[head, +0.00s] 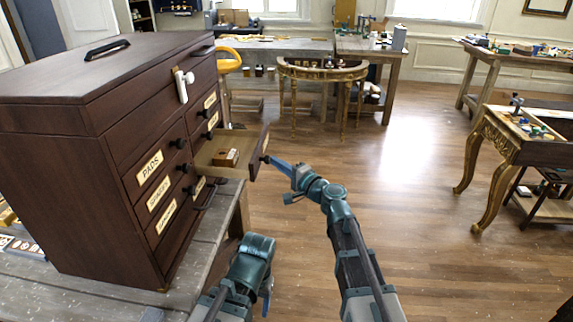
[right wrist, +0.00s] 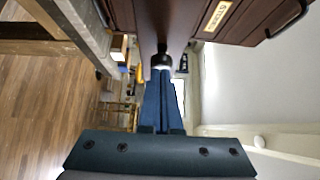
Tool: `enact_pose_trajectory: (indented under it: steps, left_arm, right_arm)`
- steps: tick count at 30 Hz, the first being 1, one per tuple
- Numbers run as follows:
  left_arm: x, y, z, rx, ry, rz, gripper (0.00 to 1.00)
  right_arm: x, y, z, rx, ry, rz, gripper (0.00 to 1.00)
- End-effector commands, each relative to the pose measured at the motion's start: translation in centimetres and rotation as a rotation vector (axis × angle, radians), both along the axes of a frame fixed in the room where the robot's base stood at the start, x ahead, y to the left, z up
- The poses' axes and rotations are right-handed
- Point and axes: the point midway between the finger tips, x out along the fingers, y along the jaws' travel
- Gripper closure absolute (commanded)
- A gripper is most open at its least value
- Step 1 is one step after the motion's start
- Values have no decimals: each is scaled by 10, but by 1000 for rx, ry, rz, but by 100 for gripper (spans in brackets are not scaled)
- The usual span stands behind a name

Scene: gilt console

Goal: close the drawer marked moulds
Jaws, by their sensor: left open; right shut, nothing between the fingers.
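A dark wooden chest (head: 80,150) of small labelled drawers stands on the bench. One drawer (head: 258,150) in its far column is pulled out, with a small wooden block (head: 226,157) inside. Its front faces away from the head camera, so its label cannot be read there. My right gripper (head: 273,161) is shut and empty, its tips at the front of the open drawer. In the right wrist view its blue fingers (right wrist: 163,95) point at the dark round knob (right wrist: 162,60), touching or nearly so. My left gripper (head: 267,297) is low, apart from the chest, and open.
The other drawers, one labelled PADS (head: 150,167), look shut. A white latch (head: 183,85) hangs on the chest's upper front. The grey bench (head: 110,290) edge runs below.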

Motion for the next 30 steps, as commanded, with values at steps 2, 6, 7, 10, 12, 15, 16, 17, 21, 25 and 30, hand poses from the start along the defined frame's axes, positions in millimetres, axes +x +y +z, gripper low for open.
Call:
enact_pose_trajectory:
  steps: [2,6,7,10,12,15,16,17,21,25,30]
  left_arm:
    - [0,0,0,0,0,0,36]
    - [0,0,0,0,0,0,36]
    - [0,0,0,0,0,0,36]
    - [0,0,0,0,0,0,36]
    - [0,0,0,0,0,0,36]
    - [0,0,0,0,0,0,36]
    - [0,0,0,0,0,0,36]
    - [0,0,0,0,0,0,36]
    - [0,0,0,0,0,0,36]
    - [0,0,0,0,0,0,36]
    - [0,0,0,0,0,0,36]
  right_arm:
    - [4,21,0,0,0,5,100]
    - [11,57,0,0,0,6,100]
    - [12,64,0,0,0,7,100]
    - [16,88,0,0,0,5,100]
    - [19,104,0,0,0,5,100]
    - [23,125,0,0,0,4,100]
    - [24,130,0,0,0,4,100]
    - [25,136,0,0,0,5,100]
    - [28,156,0,0,0,4,100]
    - [30,168,0,0,0,2,100]
    - [31,176,0,0,0,2,100]
